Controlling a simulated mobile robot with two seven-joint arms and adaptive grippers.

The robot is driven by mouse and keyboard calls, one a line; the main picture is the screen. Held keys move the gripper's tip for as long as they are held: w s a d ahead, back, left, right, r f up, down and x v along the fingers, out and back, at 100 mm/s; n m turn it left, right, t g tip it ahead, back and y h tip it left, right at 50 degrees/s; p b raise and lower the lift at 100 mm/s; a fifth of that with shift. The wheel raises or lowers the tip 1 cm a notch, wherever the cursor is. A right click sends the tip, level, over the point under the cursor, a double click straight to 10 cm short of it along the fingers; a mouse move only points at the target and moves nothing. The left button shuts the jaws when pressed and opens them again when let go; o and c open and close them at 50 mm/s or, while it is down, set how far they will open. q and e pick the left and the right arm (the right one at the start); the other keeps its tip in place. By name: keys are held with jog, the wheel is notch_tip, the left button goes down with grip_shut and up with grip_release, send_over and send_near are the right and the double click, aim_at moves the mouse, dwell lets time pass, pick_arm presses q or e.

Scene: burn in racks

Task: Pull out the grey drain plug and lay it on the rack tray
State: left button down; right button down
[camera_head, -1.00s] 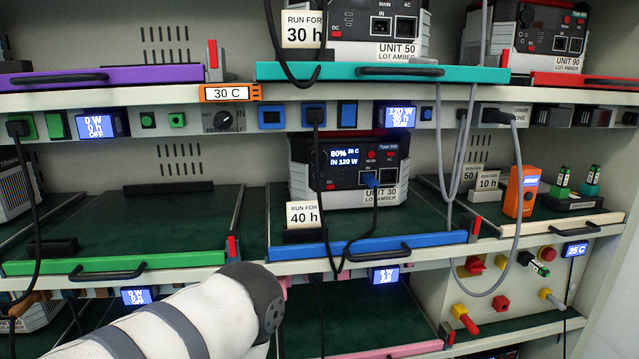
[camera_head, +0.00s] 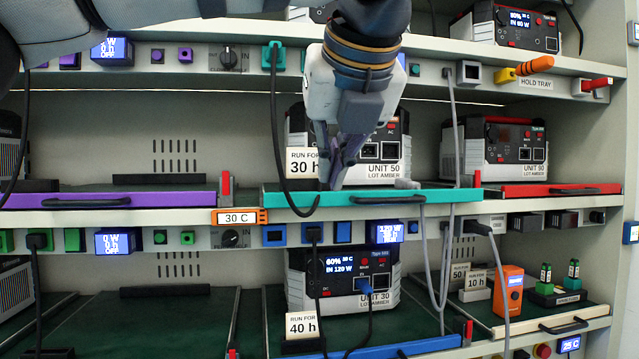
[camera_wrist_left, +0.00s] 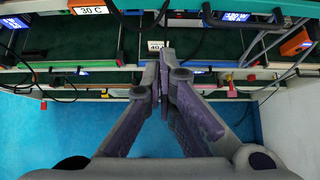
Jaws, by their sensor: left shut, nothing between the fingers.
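A small grey piece (camera_head: 406,184) lies at the front of the teal-edged rack tray (camera_head: 455,196), below UNIT 50 (camera_head: 392,150). It looks like a plug, but I cannot be sure it is the drain plug. My left gripper (camera_head: 338,183) comes down from the top in front of UNIT 50, left of the grey piece and apart from it. Its fingers point down to the tray edge and hide part of the unit. In the left wrist view its fingers (camera_wrist_left: 163,80) are together with nothing between them. My right gripper is not in view.
A black cable hangs over the teal edge, left of my gripper. Grey cables (camera_head: 446,240) hang to its right. The RUN FOR 30 h card (camera_head: 303,163) stands close to the left. UNIT 90 (camera_head: 508,148) stands right, UNIT 30 (camera_head: 345,280) below. The purple-edged tray (camera_head: 150,197) has free room.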

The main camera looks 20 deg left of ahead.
aim_at(316, 203)
pick_arm(q)
jog(key=x, duration=0.3)
jog(key=r+x, duration=0.1)
jog(key=x, duration=0.3)
jog(key=w+x, duration=0.1)
jog(key=x, duration=0.3)
jog(key=shift+w+a, duration=0.15)
jog(key=shift+a, duration=0.3)
jog(key=shift+w+a+r, duration=0.1)
jog(key=shift+w+a, duration=0.2)
jog(key=shift+w, duration=0.1)
jog(key=shift+w, duration=0.1)
